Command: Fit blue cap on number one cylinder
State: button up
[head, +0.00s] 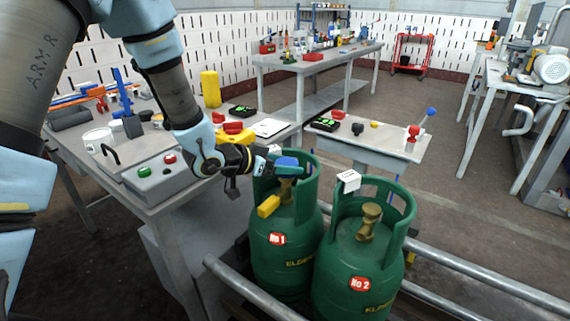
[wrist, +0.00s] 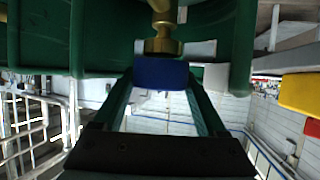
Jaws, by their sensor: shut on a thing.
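The number one cylinder (head: 283,262) is a green gas bottle with a red "No 1" label and a collar around its brass valve (head: 285,190). My gripper (head: 290,172) reaches in over its top from the left. It is shut on the blue cap (head: 286,162), which sits over the valve. In the wrist view the picture looks upside down. There the blue cap (wrist: 160,72) is between the two fingers, lined up with the end of the brass valve (wrist: 163,45). I cannot tell whether cap and valve touch or a thin gap remains.
The green number two cylinder (head: 357,262) stands close on the right, its brass valve bare. A white block (head: 348,181) is at its collar. Metal rails (head: 490,277) flank the cylinders. A control box (head: 158,175) is left.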

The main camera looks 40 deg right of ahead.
jog(key=shift+f+b, duration=0.75)
jog(key=shift+f, duration=0.3)
jog(key=o, duration=1.2)
jog(key=shift+o, duration=0.2)
jog(key=shift+w+a, duration=0.1)
jog(key=v, duration=1)
jog(key=shift+a+r, duration=0.15)
jog(key=shift+a, duration=0.15)
jog(key=shift+s, duration=0.25)
